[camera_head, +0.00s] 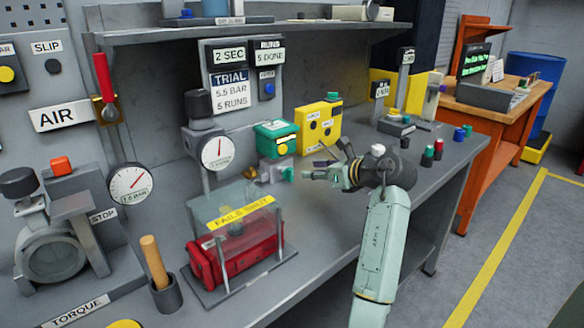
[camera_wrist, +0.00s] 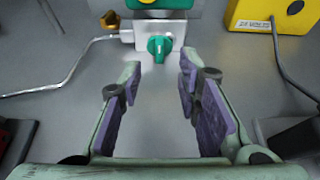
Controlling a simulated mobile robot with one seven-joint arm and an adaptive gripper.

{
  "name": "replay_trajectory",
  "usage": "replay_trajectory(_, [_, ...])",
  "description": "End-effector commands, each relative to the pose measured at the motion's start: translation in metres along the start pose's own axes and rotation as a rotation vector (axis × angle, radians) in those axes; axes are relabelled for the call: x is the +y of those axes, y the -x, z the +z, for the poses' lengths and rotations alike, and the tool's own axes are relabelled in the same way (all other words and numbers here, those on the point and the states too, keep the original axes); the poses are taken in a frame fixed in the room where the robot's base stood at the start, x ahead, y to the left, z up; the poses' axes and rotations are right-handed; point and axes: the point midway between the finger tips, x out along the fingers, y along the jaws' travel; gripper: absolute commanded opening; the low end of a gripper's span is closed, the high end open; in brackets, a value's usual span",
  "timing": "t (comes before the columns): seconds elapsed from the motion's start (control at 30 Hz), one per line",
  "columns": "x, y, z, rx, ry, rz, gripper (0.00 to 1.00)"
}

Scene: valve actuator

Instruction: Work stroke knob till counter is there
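A small green knob (camera_wrist: 158,48) sits on a pale block (camera_wrist: 140,33) on the bench. It also shows in the head view (camera_head: 287,174), just left of my gripper (camera_head: 312,170). I take it for the stroke knob, but no label on it is readable. In the wrist view my gripper (camera_wrist: 157,80) is open and empty. Its purple-padded fingers point at the knob, which lies beyond their tips, apart from them. A green box (camera_head: 277,138) with a small label stands behind the block. A display (camera_head: 270,52) reads "RUNS 5 DONE", beside one reading "2 SEC" (camera_head: 229,55).
A sign (camera_head: 230,92) reads "TRIAL 5.5 BAR 5 RUNS". A yellow box (camera_head: 318,122) with a cable stands right of the green box. A dial gauge (camera_head: 216,152) and a red actuator (camera_head: 228,262) under a clear cover stand left. Small coloured pieces lie right.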

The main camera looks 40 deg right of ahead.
Motion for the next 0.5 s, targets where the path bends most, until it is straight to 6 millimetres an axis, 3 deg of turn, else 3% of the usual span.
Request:
replay_trajectory(0.3, [0.002, -0.061, 0.003, 0.001, -0.002, 0.004, 0.31])
replay_trajectory(0.5, [0.001, -0.081, 0.002, -0.001, -0.002, 0.001, 0.31])
